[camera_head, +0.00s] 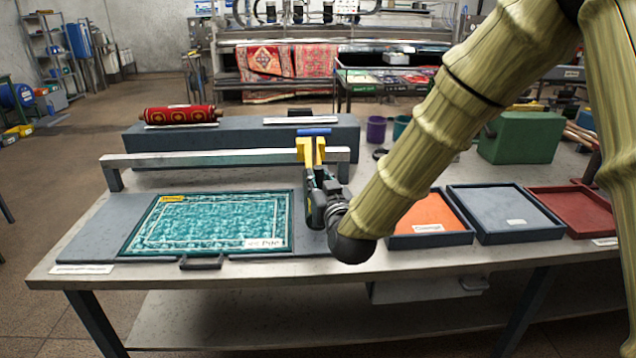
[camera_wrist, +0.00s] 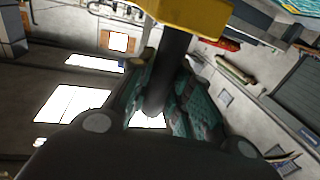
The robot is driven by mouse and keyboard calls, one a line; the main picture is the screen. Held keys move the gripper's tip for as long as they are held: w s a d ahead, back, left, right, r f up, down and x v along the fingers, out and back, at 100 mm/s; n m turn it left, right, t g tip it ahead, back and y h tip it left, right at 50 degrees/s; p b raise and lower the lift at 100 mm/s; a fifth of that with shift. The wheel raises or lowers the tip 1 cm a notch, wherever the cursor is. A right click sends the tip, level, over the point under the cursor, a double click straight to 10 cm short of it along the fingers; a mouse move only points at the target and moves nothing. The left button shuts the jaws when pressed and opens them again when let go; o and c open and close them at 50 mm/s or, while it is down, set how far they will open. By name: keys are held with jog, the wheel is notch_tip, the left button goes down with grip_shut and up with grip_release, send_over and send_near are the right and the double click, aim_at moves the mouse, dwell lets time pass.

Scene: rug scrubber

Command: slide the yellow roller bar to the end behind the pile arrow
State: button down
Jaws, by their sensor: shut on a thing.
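The yellow roller bar (camera_head: 312,150) shows as a yellow carriage with a blue top on a grey rail (camera_head: 205,158), near the rail's right end. Its yellow body (camera_wrist: 195,14) fills the top of the wrist view, with a dark handle (camera_wrist: 174,60) running from it. My gripper (camera_head: 314,190) is shut on this handle; its teal-padded fingers (camera_wrist: 165,105) lie on both sides of it. A teal rug (camera_head: 205,222) lies flat left of the gripper. A small white "Pile" label (camera_head: 264,243) is at the rug's lower right corner; its arrow is too small to read surely.
A blue-grey block (camera_head: 245,135) stands behind the rail, with a rolled red rug (camera_head: 182,115) at its left. An orange-bottomed tray (camera_head: 428,215), a grey tray (camera_head: 505,212) and a red tray (camera_head: 572,210) stand right of my gripper. A dark handle (camera_head: 201,263) lies at the rug's front.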

jog(key=shift+w+d+r, duration=0.1)
jog(key=shift+d, duration=0.1)
jog(key=c, duration=1.3)
grip_release()
jog(key=shift+d, duration=0.25)
jog(key=shift+a, duration=0.3)
jog(key=v, duration=1.2)
jog(key=shift+d, duration=0.1)
jog(key=s+d+f+m+g+h, duration=0.1)
jog(key=s+d+f+g, duration=0.2)
jog(key=f, duration=0.8)
jog(key=s+d+f+g+h+p, duration=0.1)
jog(key=s+d+f+g, duration=0.25)
jog(key=f, duration=0.65)
jog(key=s+d+f+m+g+h, duration=0.1)
jog(key=s+d+f+g, duration=0.2)
jog(key=f, duration=0.8)
jog(key=s+d+f+g+h, duration=0.1)
jog(key=s+d+f+g, duration=0.3)
jog(key=s+f, duration=0.5)
jog(key=s+d+f+m+g+h, duration=0.1)
jog(key=s+d+f+g, duration=0.3)
jog(key=s+f, duration=0.5)
jog(key=s+d, duration=0.2)
jog(key=s, duration=0.7)
jog(key=shift+d+f+m+p, duration=0.2)
jog(key=shift+f+m+p, duration=0.05)
jog(key=shift+m+p, duration=0.1)
